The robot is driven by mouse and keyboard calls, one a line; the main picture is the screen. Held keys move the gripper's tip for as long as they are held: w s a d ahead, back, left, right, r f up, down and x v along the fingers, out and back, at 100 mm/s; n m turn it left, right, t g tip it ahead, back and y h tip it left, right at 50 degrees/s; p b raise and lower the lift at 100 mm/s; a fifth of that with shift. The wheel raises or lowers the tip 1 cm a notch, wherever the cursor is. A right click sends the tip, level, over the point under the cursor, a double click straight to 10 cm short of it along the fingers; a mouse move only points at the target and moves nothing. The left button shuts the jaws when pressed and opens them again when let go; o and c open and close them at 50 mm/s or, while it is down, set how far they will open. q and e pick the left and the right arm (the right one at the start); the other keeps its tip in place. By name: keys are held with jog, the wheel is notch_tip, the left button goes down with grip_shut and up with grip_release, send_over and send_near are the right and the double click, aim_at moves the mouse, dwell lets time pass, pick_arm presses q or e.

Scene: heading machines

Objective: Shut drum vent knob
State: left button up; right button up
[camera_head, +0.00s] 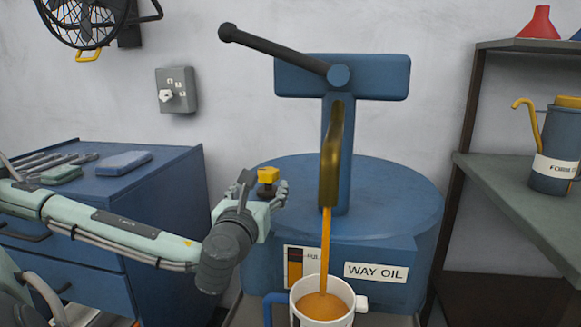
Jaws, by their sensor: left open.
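The blue drum (400,200) labelled "WAY OIL" stands in the middle, with a blue pump with a black crank handle (265,45) on top. The small yellow vent knob (267,175) sits at the drum top's left side. My left gripper (264,188) is open at the knob, with its fingers to either side of it. I cannot tell whether they touch it. Amber oil (326,250) runs from the brass spout (330,165) into a white mug (322,312) below. My right gripper is not in view.
A blue drawer cabinet (170,185) with tools and cloths on top stands at the left. A shelf (515,195) at the right holds a blue oil can (554,140) and a red funnel (538,24). A wall switch (177,90) and a fan (80,18) are behind.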

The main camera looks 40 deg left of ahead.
aim_at(266, 178)
pick_arm(q)
jog(key=shift+w+a+r, duration=0.15)
jog(key=shift+w, duration=0.2)
jog(key=x, duration=0.5)
jog(key=shift+w+a+p, duration=0.25)
jog(key=shift+p, duration=0.1)
jog(key=shift+w+a, duration=0.15)
jog(key=shift+w, duration=0.15)
jog(key=shift+w+a, duration=0.1)
jog(key=shift+w, duration=0.1)
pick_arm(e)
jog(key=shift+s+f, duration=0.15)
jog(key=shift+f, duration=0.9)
